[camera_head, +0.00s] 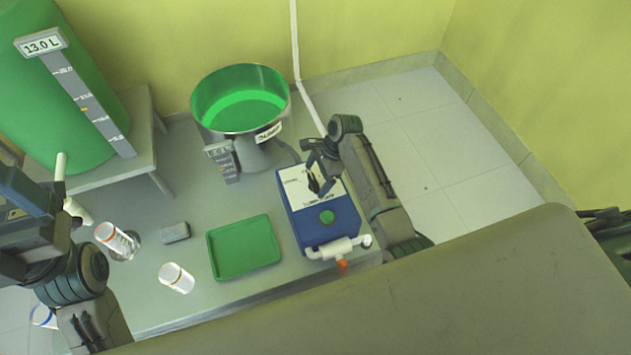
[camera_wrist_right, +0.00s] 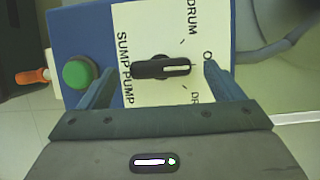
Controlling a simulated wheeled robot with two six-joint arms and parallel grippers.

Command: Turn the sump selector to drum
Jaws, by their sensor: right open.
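The sump selector is a black knob (camera_wrist_right: 150,69) with a white pointer line, on the white label plate (camera_wrist_right: 140,25) of the blue sump pump box (camera_head: 343,223). In the right wrist view the pointer faces right, toward a label starting with "O". "DRUM" is printed above it and a partly hidden "DR…" below. My right gripper (camera_head: 315,180) is over the plate, open. In its wrist view the fingers (camera_wrist_right: 159,72) stand on either side of the knob with gaps; contact is not visible. My left arm is at the left edge; its jaws are unclear.
A green button (camera_head: 327,217) and a white pipe with an orange-red part (camera_head: 341,265) are on the box's near side. A steel sump bowl (camera_head: 240,110) of green liquid stands behind.

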